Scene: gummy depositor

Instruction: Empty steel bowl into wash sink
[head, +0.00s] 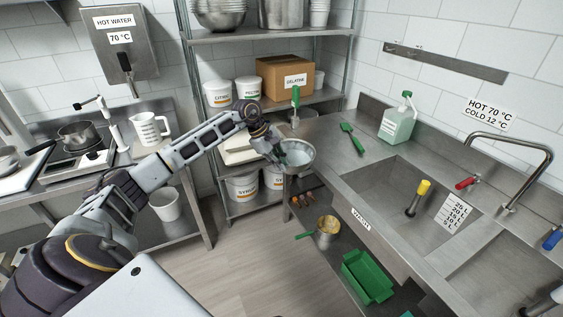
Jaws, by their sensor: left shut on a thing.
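The steel bowl (299,153) is held up at the left end of the sink counter, with pale contents showing inside. My left gripper (281,157) is shut on the bowl's left rim. The bowl looks roughly upright, slightly tilted toward me. The wash sink (388,205) is the basin to the right, behind the WASH label; a yellow-topped plug pipe (417,197) stands in it. The bowl is apart from the basin, to its left. My right gripper is not in view.
A faucet (515,165) arches at the right. Below are a pot (326,232) and a green tray (367,277). A shelf rack with a gelatine box (284,77) stands behind.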

